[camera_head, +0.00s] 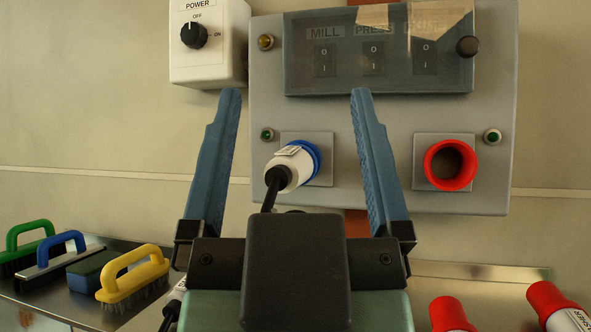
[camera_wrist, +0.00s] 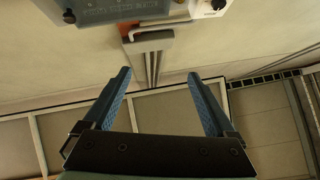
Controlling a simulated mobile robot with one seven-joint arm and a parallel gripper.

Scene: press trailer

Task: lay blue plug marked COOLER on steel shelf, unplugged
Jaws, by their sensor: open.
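A white plug with a blue collar (camera_head: 293,166) sits in the left socket of the grey wall panel (camera_head: 380,165). A small tag lies on top of it, its writing too small to read, and a black cable hangs from it. My gripper (camera_head: 295,95) is open and empty, its fingers spread to either side of the plug in the head view, apart from it. In the wrist view my gripper (camera_wrist: 159,75) has nothing between its fingers, and the plug cannot be made out. The steel shelf (camera_head: 35,298) runs below the panel, its middle hidden by my gripper.
Green, blue and yellow handled brushes (camera_head: 130,275) and a dark block crowd the shelf's left. Two red plugs (camera_head: 450,315) are at lower right. An empty red socket (camera_head: 450,165) is on the panel. A white power switch box (camera_head: 208,60) adjoins it. A covered switch row is above.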

